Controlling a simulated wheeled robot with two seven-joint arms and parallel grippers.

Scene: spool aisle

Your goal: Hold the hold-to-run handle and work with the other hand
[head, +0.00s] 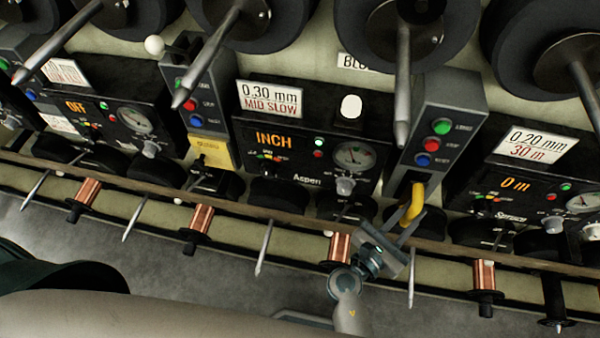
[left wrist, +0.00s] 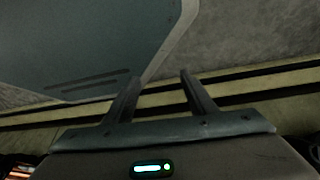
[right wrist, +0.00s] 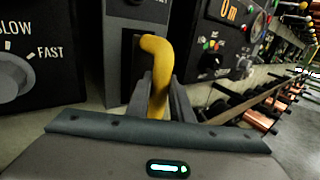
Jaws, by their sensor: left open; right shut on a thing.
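The yellow hold-to-run handle (head: 411,208) hangs below a grey box (head: 442,125) with green, red and blue buttons. My right gripper (head: 404,229) is shut on it, and the handle also shows between the fingers in the right wrist view (right wrist: 158,75). The Aspen panel (head: 300,160) left of that box reads INCH in orange and has a lit pale green lamp, a gauge and knobs. My left gripper (left wrist: 158,88) is open and empty in the left wrist view, with floor and a pale strip beyond; I cannot make it out in the head view.
Large dark reels with metal spindles (head: 403,85) jut out above the panels. A wooden rail (head: 290,212) runs below, with copper spools (head: 200,225) and bare pins (head: 264,247) sticking out. A Spruce panel (head: 515,195) reads 0 m at right. Grey floor lies below.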

